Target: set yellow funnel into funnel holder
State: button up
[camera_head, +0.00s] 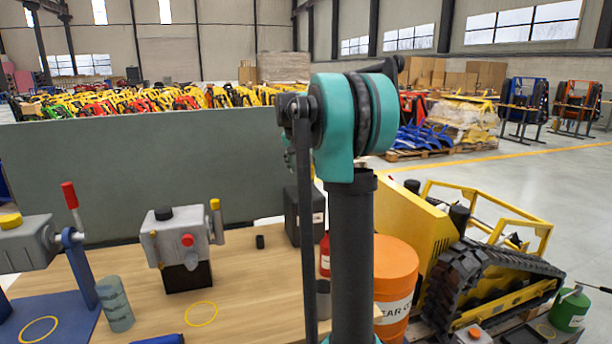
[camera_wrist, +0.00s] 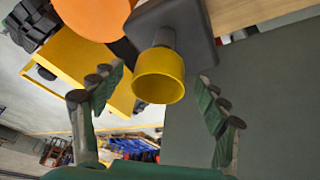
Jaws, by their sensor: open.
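The yellow funnel (camera_wrist: 159,76) shows in the wrist view with its wide round mouth toward the camera and a short grey stem behind it. It is in front of a dark grey squarish block (camera_wrist: 190,22); I cannot tell whether it sits on or in that block, or whether the block is the funnel holder. My gripper (camera_wrist: 162,74) is open, with one finger on each side of the funnel and gaps between. In the head view I cannot make out the funnel or my gripper.
The wooden bench (camera_head: 245,290) carries a grey machine unit (camera_head: 180,240), a grey-green cylinder (camera_head: 115,303) and a black box (camera_head: 291,214) partly behind my arm. An orange drum (camera_head: 396,265) and a yellow tracked carrier (camera_head: 490,280) stand right. A green-grey panel (camera_head: 130,170) runs behind the bench.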

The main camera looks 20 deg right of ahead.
jog(key=shift+x, duration=1.45)
jog(key=shift+c, duration=0.2)
jog(key=c, duration=1.2)
